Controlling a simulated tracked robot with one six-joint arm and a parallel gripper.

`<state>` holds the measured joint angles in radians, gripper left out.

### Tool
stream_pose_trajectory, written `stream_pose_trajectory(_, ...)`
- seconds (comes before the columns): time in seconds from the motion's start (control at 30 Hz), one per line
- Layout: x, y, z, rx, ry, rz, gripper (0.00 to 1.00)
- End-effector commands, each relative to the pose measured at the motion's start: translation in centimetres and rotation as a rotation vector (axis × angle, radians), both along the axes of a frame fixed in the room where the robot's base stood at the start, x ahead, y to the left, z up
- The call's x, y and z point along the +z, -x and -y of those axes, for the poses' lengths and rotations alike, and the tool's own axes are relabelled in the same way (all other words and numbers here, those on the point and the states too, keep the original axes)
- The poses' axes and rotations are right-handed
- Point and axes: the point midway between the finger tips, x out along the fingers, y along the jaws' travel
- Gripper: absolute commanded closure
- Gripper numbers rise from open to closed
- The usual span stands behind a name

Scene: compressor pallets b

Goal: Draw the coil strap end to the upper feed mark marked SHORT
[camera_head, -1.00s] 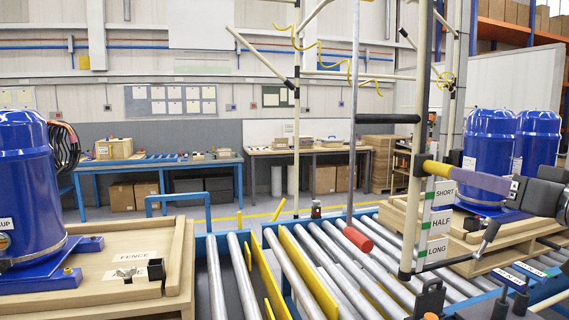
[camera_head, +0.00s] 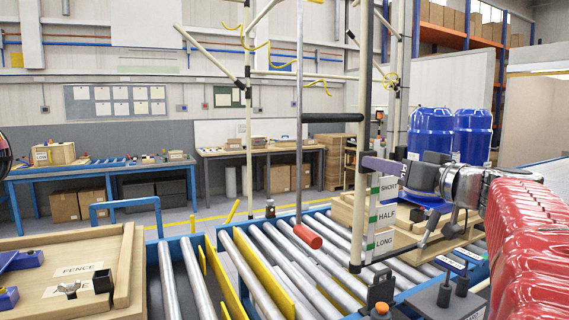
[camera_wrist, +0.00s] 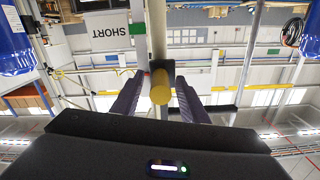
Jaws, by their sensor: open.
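A board with the marks SHORT (camera_head: 388,187), HALF (camera_head: 387,214) and LONG (camera_head: 380,244) hangs beside a cream post. The SHORT mark (camera_wrist: 110,31) also shows in the wrist view. A short yellow cylinder (camera_wrist: 159,93) with a dark block behind it is on the post; I cannot tell whether it is the strap end. My gripper (camera_head: 372,163) is at the post, just above SHORT. In the wrist view its purple fingers (camera_wrist: 159,76) are open, one on each side of the yellow cylinder, with gaps. In the head view the fingers hide the cylinder.
A red-ended rod (camera_head: 307,236) hangs over the roller conveyor (camera_head: 290,265). Blue compressors (camera_head: 430,130) stand on a pallet behind the board.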

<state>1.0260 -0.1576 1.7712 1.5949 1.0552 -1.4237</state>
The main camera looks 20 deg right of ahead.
Motion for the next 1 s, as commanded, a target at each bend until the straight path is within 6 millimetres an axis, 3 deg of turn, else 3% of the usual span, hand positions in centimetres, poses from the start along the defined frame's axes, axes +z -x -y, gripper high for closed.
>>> stream_pose_trajectory(0.13, 0.01, -0.02, -0.03, 0.001, 0.0, 0.0, 0.61)
stream_pose_trajectory(0.7, 0.01, 0.01, -0.03, 0.001, 0.0, 0.0, 1.0)
stream_pose_trajectory(1.0, 0.0, 0.02, -0.01, 0.0, 0.0, 0.0, 1.0)
